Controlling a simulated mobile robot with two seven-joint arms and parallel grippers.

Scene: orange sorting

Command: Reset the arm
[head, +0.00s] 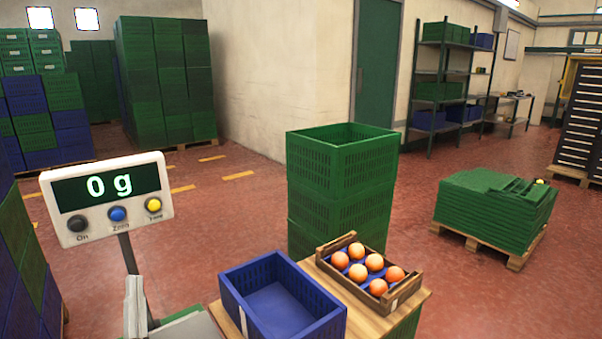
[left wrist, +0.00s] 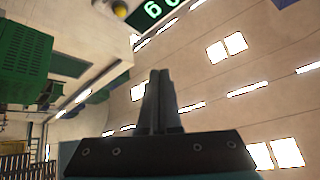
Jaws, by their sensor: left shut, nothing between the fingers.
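My right gripper is in neither view.
An empty blue crate (head: 325,324) is to the right, beside a wooden tray (head: 402,296) of several oranges (head: 374,262). Stacked green crates (head: 340,165) stand behind.

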